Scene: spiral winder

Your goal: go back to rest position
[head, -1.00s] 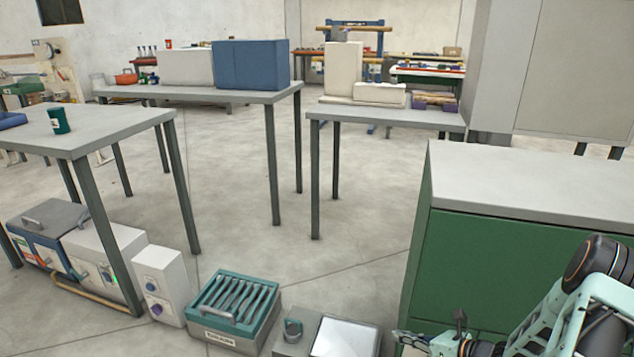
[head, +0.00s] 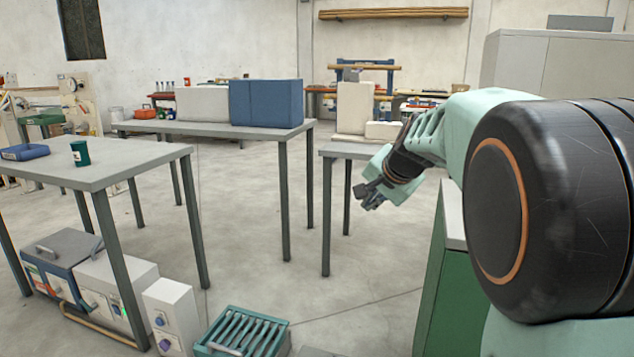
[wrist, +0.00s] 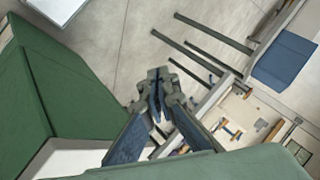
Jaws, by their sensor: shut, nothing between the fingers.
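My gripper (head: 369,196) is in the right half of the head view, raised above the floor in front of the small grey table at the back. It is shut and empty. In the wrist view my gripper (wrist: 157,88) points out over the floor, its fingers together, and touches nothing. My arm fills the right side of the head view and hides part of the green cabinet (head: 440,300).
A grey table (head: 130,165) with a dark green cup (head: 80,153) stands at the left. A long table (head: 210,129) carries a blue box (head: 266,103). A teal slatted crate (head: 242,333) and grey boxes sit on the floor. The middle floor is clear.

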